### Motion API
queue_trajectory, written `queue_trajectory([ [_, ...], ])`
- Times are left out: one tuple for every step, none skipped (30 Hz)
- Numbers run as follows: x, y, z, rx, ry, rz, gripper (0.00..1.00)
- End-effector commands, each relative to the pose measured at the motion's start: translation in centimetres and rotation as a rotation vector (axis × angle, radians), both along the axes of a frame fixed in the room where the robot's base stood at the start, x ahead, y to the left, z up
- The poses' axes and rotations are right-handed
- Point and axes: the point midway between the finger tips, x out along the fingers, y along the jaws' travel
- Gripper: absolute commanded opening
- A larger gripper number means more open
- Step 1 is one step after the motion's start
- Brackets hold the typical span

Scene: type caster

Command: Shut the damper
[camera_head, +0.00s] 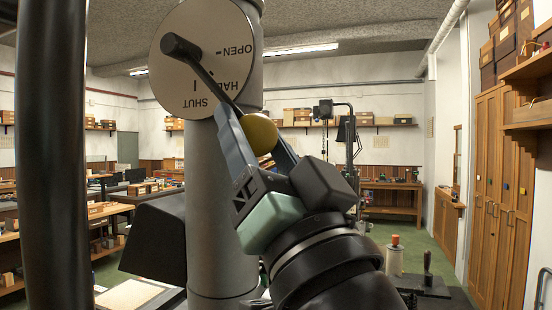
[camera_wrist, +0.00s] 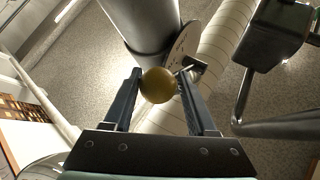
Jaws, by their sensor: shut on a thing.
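The damper is a round pale dial plate (camera_head: 180,80) on a thick grey pipe (camera_head: 215,190), marked OPEN, HALF and SHUT. Its dark lever (camera_head: 207,75) runs from a pivot at the plate's middle down to the right. It crosses the plate between the HALF and SHUT words, and part of HALF is hidden. A yellow ball knob (camera_head: 260,133) is on the lever's end. My gripper (camera_head: 263,140) is shut on the knob, one finger on each side.
A dark angled box (camera_head: 157,238) is left of the pipe, near my gripper. Workbenches (camera_head: 110,212) stand along the left, and wooden cupboards (camera_head: 500,190) along the right wall. A black stand with a handle (camera_head: 427,280) is at the lower right. Green floor shows beyond.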

Motion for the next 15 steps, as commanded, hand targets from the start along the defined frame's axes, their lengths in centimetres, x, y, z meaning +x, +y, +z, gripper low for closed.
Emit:
queue_trajectory([
  [0.3, 0.4, -1.2, 0.042, -0.006, -0.002, 0.00],
  [0.4, 0.6, -1.4, 0.066, -0.013, 0.000, 0.00],
  [0.5, 1.0, -1.6, 0.096, -0.023, 0.000, 0.00],
  [0.6, 1.2, -1.7, 0.118, -0.030, 0.000, 0.00],
  [0.7, 1.4, -1.8, 0.139, -0.037, -0.002, 0.00],
  [0.8, 1.7, -1.9, 0.167, -0.046, -0.001, 0.00],
  [0.9, 1.9, -2.0, 0.186, -0.052, -0.002, 0.00],
  [0.9, 2.0, -2.1, 0.204, -0.057, -0.002, 0.00],
  [1.0, 2.3, -2.2, 0.225, -0.063, -0.002, 0.00],
  [1.1, 2.4, -2.3, 0.241, -0.068, -0.003, 0.00],
  [1.1, 2.6, -2.4, 0.254, -0.074, -0.003, 0.00],
  [1.2, 2.8, -2.4, 0.272, -0.079, -0.002, 0.00],
  [1.2, 2.9, -2.5, 0.283, -0.084, -0.004, 0.00],
  [1.3, 3.0, -2.5, 0.294, -0.087, -0.005, 0.00],
  [1.3, 3.1, -2.6, 0.307, -0.092, -0.005, 0.00],
])
